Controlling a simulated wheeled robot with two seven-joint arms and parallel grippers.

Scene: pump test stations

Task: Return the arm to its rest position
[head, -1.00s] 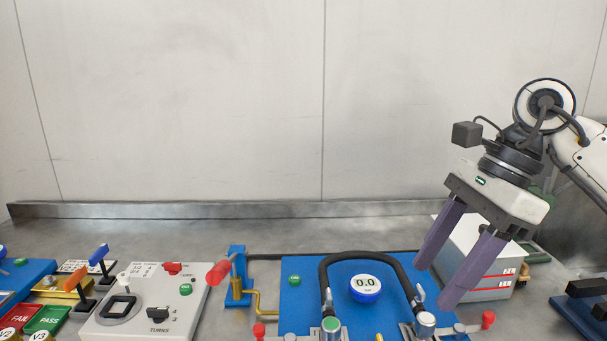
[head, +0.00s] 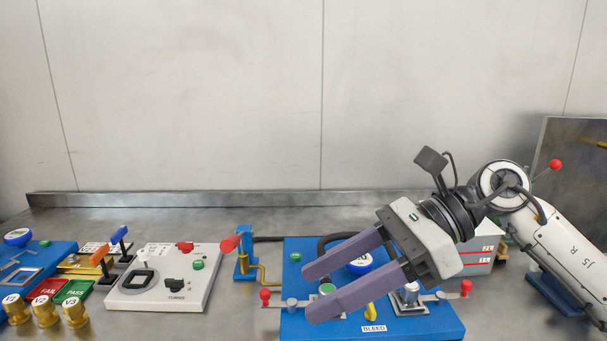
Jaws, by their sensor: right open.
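My right arm comes in from the right side of the head view. Its gripper (head: 306,293) is open, with two purple fingers pointing left and slightly down. The fingers are spread apart with nothing between them that they hold. They pass in front of the blue pump board (head: 440,324) and partly hide its round gauge (head: 359,265) and black hose (head: 338,240). I cannot tell how high above the board they are. My left gripper is not in view.
Left of the board stand a blue hand pump with a red handle (head: 229,244) and a grey TURNS panel (head: 150,301). Further left are red FAIL (head: 48,288) and green PASS (head: 73,291) trays and brass V1-V3 knobs (head: 44,311). A white box (head: 481,256) is behind my gripper.

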